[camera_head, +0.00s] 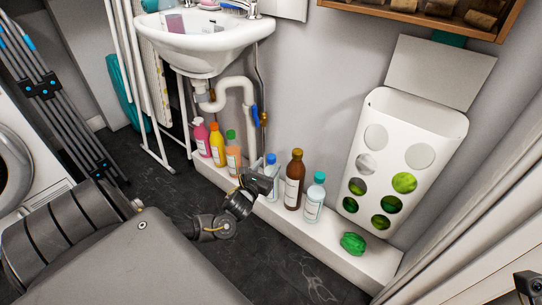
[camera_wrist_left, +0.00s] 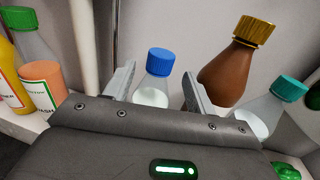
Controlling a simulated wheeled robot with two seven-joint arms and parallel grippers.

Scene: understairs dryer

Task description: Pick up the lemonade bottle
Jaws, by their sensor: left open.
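A clear bottle with a blue cap (camera_head: 271,160) stands upright on the white ledge, and its label cannot be read. In the left wrist view the blue-capped bottle (camera_wrist_left: 154,80) shows between the two fingers, its lower part hidden by the gripper body. My left gripper (camera_head: 264,183) is open at this bottle, with one finger on each side; I cannot tell whether they touch it. It also shows in the left wrist view (camera_wrist_left: 158,85). No label in view names the lemonade.
A brown bottle (camera_head: 294,181) and a teal-capped bottle (camera_head: 315,200) stand close on the right. Pink (camera_head: 201,138), yellow (camera_head: 217,146) and orange (camera_head: 233,155) bottles stand left. A green object (camera_head: 353,243) lies on the ledge (camera_head: 368,262) below a white holder (camera_head: 440,125). Sink pipes (camera_head: 248,115) are behind.

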